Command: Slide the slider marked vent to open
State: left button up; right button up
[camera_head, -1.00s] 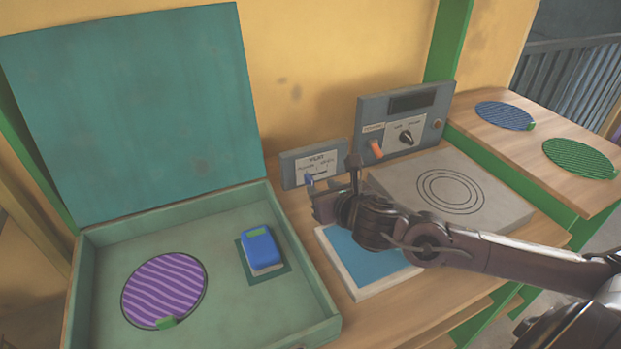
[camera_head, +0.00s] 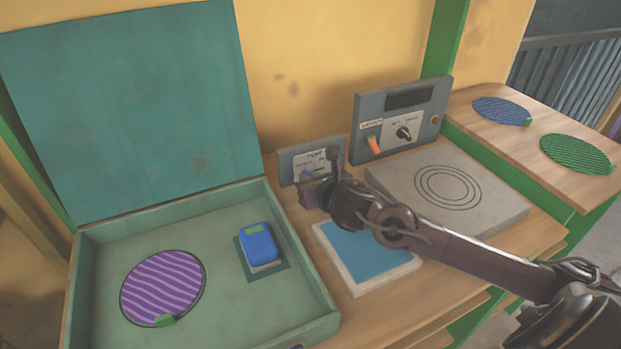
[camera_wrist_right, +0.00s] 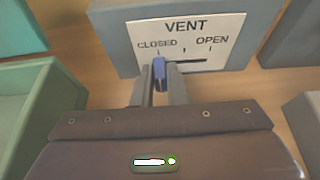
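The vent panel (camera_head: 311,163) is a small grey box with a white label reading VENT, CLOSED and OPEN. It also shows close up in the right wrist view (camera_wrist_right: 243,18). Its blue slider knob (camera_wrist_right: 159,73) stands at the CLOSED end of a dark slot that runs right toward OPEN. My right gripper (camera_wrist_right: 161,88) has its two fingers close on either side of the knob, with little or no gap visible. In the head view my right gripper (camera_head: 309,188) is at the panel's front and covers part of it. My left gripper is not in view.
An open green box (camera_head: 91,285) at left holds a purple disc and a blue block. A grey control panel (camera_head: 391,93), a slab with rings (camera_head: 490,206) and a blue-topped pad (camera_head: 360,256) are near my right arm. Two discs lie on the right shelf.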

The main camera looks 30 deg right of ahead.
aim_at(326, 168)
grip_shut()
jog(key=shift+d, duration=0.35)
jog(key=d, duration=0.5)
jog(key=shift+s, duration=0.2)
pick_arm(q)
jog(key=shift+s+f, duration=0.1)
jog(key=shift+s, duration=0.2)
pick_arm(e)
jog(key=shift+w, duration=0.1)
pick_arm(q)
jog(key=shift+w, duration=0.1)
pick_arm(e)
jog(key=o, duration=0.7)
grip_release()
jog(key=shift+d, duration=0.2)
